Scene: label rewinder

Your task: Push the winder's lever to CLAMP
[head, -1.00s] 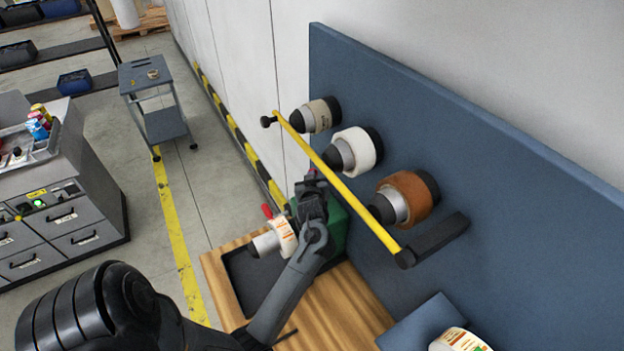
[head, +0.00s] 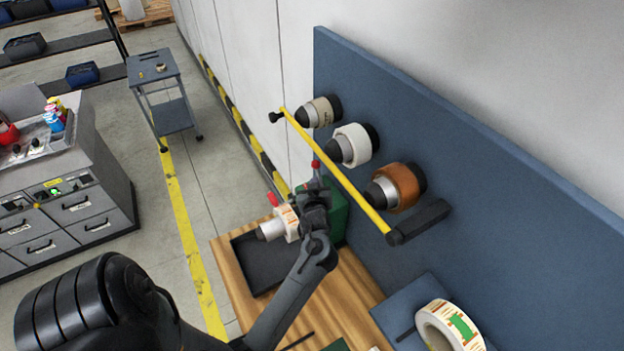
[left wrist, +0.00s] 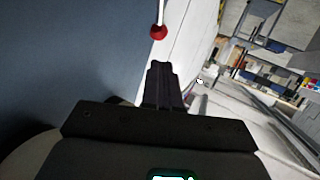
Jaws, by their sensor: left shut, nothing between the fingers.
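The winder is a green box (head: 336,212) with a white label roll (head: 287,222) on a spindle at its left. A lever with a red ball knob (head: 316,165) stands up just beyond my left gripper (head: 314,190). In the left wrist view the red knob (left wrist: 158,31) hangs on a pale stem, beyond and slightly left of the shut fingertips (left wrist: 162,66), with a visible gap. My left gripper is shut and empty; it hides part of the winder. A second red part (head: 272,198) shows above the roll. No CLAMP marking is readable. My right gripper is not in view.
A yellow bar (head: 335,172) runs in front of several rolls on a blue panel (head: 480,170), close to my left gripper. A dark tray (head: 262,270) lies on the wooden bench (head: 325,290). A loose label roll (head: 448,328) sits at lower right.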

